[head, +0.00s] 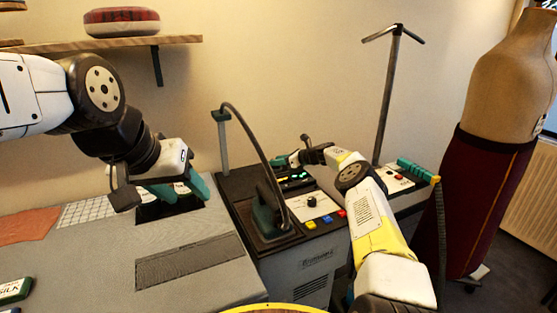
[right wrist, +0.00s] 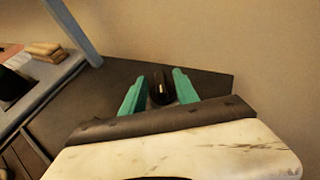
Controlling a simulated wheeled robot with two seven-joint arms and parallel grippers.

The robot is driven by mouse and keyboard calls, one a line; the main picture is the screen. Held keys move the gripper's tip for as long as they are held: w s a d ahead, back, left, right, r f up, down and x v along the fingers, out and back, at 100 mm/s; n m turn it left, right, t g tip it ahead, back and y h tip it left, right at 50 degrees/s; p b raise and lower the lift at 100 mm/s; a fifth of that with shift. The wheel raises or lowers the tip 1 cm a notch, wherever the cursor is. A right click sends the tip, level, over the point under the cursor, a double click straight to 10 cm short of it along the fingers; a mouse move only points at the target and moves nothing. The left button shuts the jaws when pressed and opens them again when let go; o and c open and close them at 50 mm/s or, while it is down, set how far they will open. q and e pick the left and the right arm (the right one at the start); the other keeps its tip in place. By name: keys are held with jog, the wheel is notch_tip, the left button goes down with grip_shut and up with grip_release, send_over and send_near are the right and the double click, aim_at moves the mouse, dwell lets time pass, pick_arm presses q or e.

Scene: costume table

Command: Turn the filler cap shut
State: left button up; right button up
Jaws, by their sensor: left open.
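The filler cap (right wrist: 161,88), a small dark cylinder, stands on the dark top of the steam station (head: 240,182). In the right wrist view it is between the two teal fingers of my right gripper (right wrist: 159,90), with gaps visible on both sides. The right gripper is open around it and does not appear to grip it. In the head view my right gripper (head: 283,161) is at the back of the station, and I cannot make out the cap there. My left gripper (head: 177,192) is open and empty above the grey table at the left.
An iron (head: 268,212) with an arched cord rests at the station's front. A dial and coloured buttons (head: 312,203) are beside it. A thin stand (head: 389,95) and a dress form (head: 510,90) are to the right. A shelf (head: 110,43) hangs upper left.

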jog(key=shift+v, duration=3.85)
